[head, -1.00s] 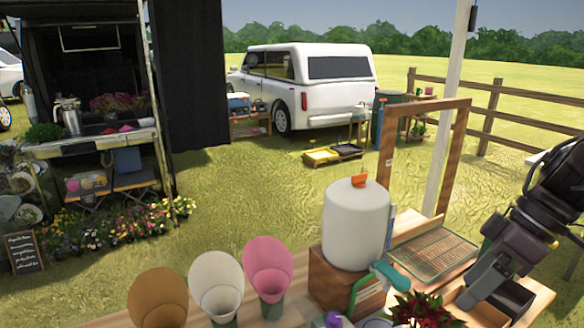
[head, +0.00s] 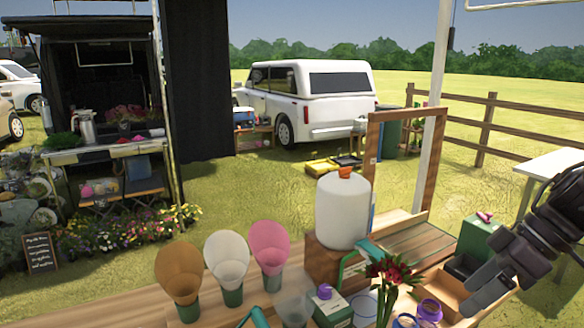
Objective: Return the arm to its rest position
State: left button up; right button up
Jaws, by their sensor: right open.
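My right gripper (head: 478,300) comes in from the right edge on its dark arm, with its fingers pointing down and to the left. It is open, and I see nothing between its fingers. It is over the right end of the wooden table, beside a wooden tray (head: 452,284). A bunch of dark red flowers (head: 390,268) with green stems stands left of it, apart from it. My left gripper is not in view.
Brown, white and pink cones (head: 269,243) stand in green holders on the table (head: 130,308). A white dispenser (head: 341,212) sits on a wooden block behind the flowers. A green box (head: 481,238) stands near my right arm. A wooden frame (head: 374,165) rises behind.

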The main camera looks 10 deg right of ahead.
jog(key=w+d+f+m+t+y, duration=0.1)
jog(key=w+d+f+t, duration=0.3)
jog(key=w+d+f, duration=0.4)
jog(key=w+d+f+m+t, duration=0.1)
jog(key=w+d+f+t, duration=0.4)
jog(key=f, duration=0.5)
jog(key=s+d+f+m+h, duration=0.2)
jog(key=s+d+f, duration=0.1)
jog(key=f, duration=0.9)
jog(key=s+d+f+m+h, duration=0.2)
jog(key=s+d+f+h, duration=0.1)
jog(key=f, duration=0.9)
jog(key=s+a+f+m+g+h, duration=0.1)
jog(key=s+a+f, duration=0.1)
jog(key=s+f, duration=0.45)
jog(key=s+a+f+g+h, duration=0.1)
jog(key=s+a+f, duration=0.2)
jog(key=f, duration=0.7)
jog(key=s+a+f+g, duration=0.4)
jog(key=s+a+f, duration=0.5)
jog(key=s, duration=0.5)
jog(key=s+a+f+g, duration=0.3)
jog(key=s+a+f, duration=0.6)
jog(key=s+a, duration=0.5)
jog(key=shift+s+a+f+n+g+h, duration=0.15)
jog(key=shift+s+n+g+h, duration=0.15)
jog(key=shift+s+n+g, duration=0.15)
